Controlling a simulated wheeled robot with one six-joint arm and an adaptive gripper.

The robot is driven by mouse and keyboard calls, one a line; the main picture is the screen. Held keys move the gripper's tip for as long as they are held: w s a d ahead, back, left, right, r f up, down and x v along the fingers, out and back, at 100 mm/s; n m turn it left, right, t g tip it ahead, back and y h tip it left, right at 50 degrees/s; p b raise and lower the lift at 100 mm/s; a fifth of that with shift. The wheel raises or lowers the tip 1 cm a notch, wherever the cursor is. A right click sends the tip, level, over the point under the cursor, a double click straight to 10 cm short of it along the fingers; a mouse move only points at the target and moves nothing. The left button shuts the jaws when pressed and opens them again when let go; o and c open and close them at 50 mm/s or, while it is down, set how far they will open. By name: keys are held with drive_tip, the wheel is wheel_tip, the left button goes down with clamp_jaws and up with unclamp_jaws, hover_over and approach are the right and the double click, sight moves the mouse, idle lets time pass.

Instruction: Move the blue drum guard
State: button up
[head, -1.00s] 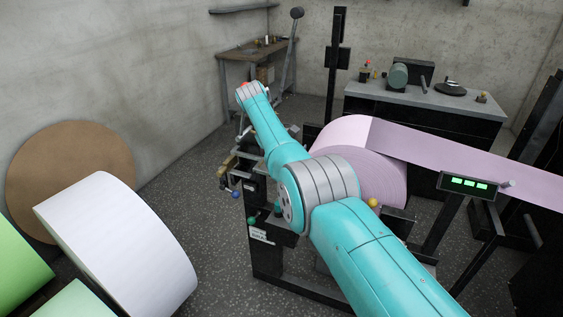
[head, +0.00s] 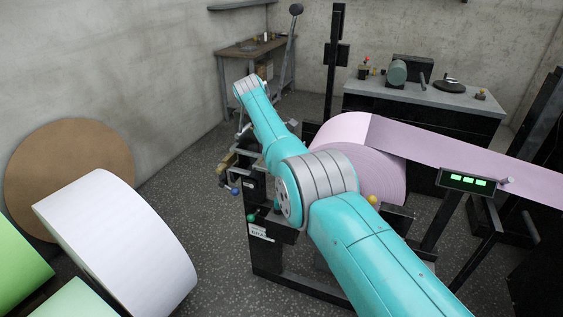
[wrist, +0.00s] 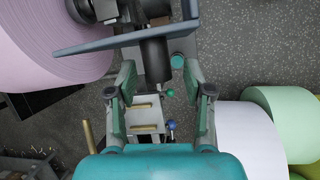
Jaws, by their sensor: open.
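In the wrist view, a slate-blue flat bar (wrist: 92,46) crosses in front of my gripper; it may be the blue drum guard, but I cannot tell for sure. A dark cylinder (wrist: 154,60) sits below the bar, between the fingers. My gripper (wrist: 158,80) is open, with one finger on each side of the cylinder. I see no clear contact between fingers and cylinder. In the head view, my arm hides most of the gripper and the parts around it.
A pink roll (head: 385,175) stands on the black machine frame, its web running right. A white roll (head: 120,245) and green rolls (head: 18,265) lie at left. A bench (head: 425,97) with small items stands behind. Speckled floor is open between the white roll and machine.

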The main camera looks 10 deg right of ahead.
wheel_tip(320, 180, up, 9)
idle(0.3)
drive_tip(key=shift+f, duration=0.15)
